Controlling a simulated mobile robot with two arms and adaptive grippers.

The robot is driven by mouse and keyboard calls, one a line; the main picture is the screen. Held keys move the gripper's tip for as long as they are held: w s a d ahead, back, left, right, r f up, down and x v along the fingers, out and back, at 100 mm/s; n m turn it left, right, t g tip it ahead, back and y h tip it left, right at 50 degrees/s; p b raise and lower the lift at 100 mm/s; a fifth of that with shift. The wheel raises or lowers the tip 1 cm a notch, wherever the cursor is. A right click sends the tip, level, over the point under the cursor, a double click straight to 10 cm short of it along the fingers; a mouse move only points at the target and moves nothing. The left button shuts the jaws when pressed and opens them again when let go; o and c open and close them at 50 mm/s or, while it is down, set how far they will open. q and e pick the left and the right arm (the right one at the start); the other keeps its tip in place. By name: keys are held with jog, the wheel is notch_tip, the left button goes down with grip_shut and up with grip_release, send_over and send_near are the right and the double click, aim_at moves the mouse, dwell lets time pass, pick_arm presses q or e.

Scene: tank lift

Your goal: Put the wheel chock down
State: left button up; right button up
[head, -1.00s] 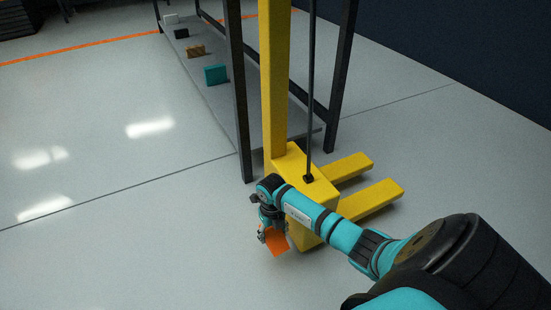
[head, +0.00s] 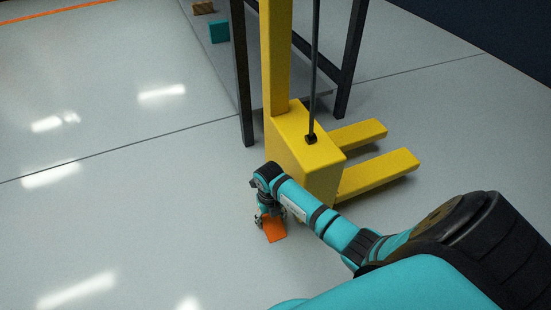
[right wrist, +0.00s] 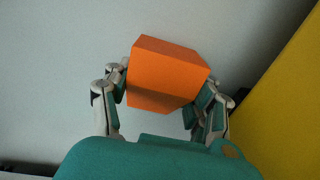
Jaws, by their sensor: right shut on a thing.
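The orange wheel chock (head: 273,229) is held in my right gripper (head: 268,217), low in front of the yellow lift. In the right wrist view the chock (right wrist: 165,75) sits between the two fingers of the right gripper (right wrist: 165,92), which are shut on its sides. I cannot tell whether the chock touches the floor. My left gripper is not in view.
The yellow lift (head: 305,140), with a mast and two forks, stands right beside the gripper; its yellow side (right wrist: 285,100) fills the right of the wrist view. A dark-legged shelf (head: 238,80) stands behind. The floor (head: 140,220) to the left is clear.

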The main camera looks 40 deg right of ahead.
dwell(0.3)
jog(key=o, duration=1.4)
jog(key=shift+f, duration=0.1)
jog(key=shift+c, duration=0.2)
